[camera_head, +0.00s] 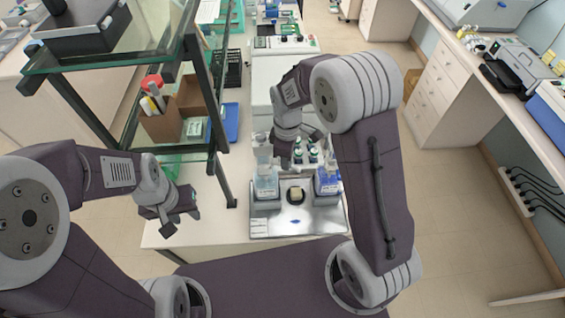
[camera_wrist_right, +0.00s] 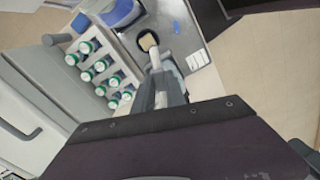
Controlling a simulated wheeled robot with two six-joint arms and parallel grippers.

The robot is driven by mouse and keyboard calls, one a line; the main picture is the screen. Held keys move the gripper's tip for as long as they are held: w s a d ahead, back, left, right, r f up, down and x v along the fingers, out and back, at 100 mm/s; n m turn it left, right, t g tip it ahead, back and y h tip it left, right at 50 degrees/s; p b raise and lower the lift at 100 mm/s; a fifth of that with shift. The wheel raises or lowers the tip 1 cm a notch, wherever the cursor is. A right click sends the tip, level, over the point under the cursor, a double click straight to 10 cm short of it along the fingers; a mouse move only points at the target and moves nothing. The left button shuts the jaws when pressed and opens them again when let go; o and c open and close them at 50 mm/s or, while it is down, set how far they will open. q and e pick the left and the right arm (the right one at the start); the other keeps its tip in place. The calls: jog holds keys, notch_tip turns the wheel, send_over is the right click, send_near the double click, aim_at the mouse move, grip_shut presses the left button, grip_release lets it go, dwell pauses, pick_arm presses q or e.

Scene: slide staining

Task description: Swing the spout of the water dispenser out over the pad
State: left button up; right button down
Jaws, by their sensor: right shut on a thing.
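The water dispenser (camera_head: 266,184) is the clear bottle at the left of the steel tray (camera_head: 268,226). The pad (camera_head: 296,193) is a small beige block on a dark round holder in the tray; it also shows in the right wrist view (camera_wrist_right: 148,41). My right gripper (camera_head: 285,155) is above and beside the dispenser's top, left of the pad. In the right wrist view it (camera_wrist_right: 160,92) is shut on a pale thing, apparently the spout, which is mostly hidden. My left gripper (camera_head: 174,219) hangs empty at the bench's left; its finger gap is unclear.
A blue-labelled bottle (camera_head: 327,182) stands at the tray's right. Several green-capped bottles (camera_wrist_right: 97,70) stand behind the tray. A glass-shelved rack (camera_head: 200,90) with dark posts rises at the left.

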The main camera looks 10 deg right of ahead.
jog(key=shift+w+d+n, duration=0.2)
jog(key=shift+w+n, duration=0.4)
jog(key=shift+n, duration=0.35)
jog(key=shift+w+d+n, duration=0.15)
jog(key=shift+w+n, duration=0.45)
jog(key=shift+n, duration=0.35)
jog(key=c, duration=1.4)
grip_release()
jog(key=shift+o, duration=0.2)
notch_tip(320, 180, up, 9)
jog(key=b, duration=0.2)
